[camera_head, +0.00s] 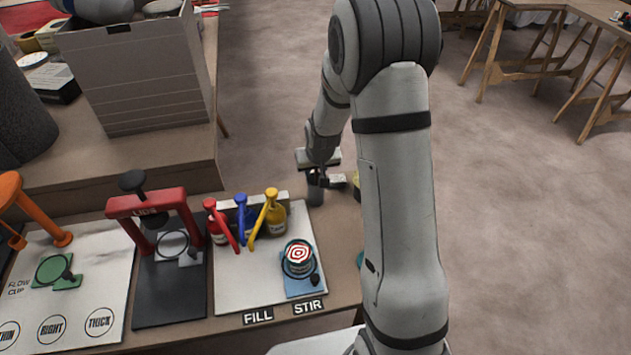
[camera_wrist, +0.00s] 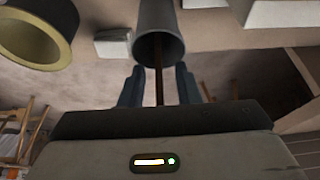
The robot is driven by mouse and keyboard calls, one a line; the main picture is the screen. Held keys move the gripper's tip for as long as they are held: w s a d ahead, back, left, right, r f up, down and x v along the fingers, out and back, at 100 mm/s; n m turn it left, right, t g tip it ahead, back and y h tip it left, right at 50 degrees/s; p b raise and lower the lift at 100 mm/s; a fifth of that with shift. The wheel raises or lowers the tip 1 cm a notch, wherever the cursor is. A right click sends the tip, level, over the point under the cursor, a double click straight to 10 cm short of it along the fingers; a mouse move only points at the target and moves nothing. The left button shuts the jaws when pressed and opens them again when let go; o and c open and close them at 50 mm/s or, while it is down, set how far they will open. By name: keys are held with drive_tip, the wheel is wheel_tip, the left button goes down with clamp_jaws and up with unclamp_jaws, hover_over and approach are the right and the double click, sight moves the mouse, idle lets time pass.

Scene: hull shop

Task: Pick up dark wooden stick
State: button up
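In the wrist view the dark wooden stick (camera_wrist: 159,84) is thin and brown and sticks out of a grey cylindrical cup (camera_wrist: 160,18). Its other end is hidden inside the cup. My gripper (camera_wrist: 159,88) is open, with one dark blue finger on each side of the stick and a visible gap on both sides. In the head view my gripper (camera_head: 326,179) is at the dark cup (camera_head: 314,193) near the back right of the bench. The stick is too small to make out there.
Red, blue and yellow bottles (camera_head: 243,222) stand left of the cup on a white board (camera_head: 232,290). A round tin with a red-and-white target top (camera_head: 299,258) stands on a blue pad. A yellow-rimmed round object (camera_wrist: 40,35) is beside the cup in the wrist view.

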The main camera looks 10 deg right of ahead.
clamp_jaws()
idle(0.3)
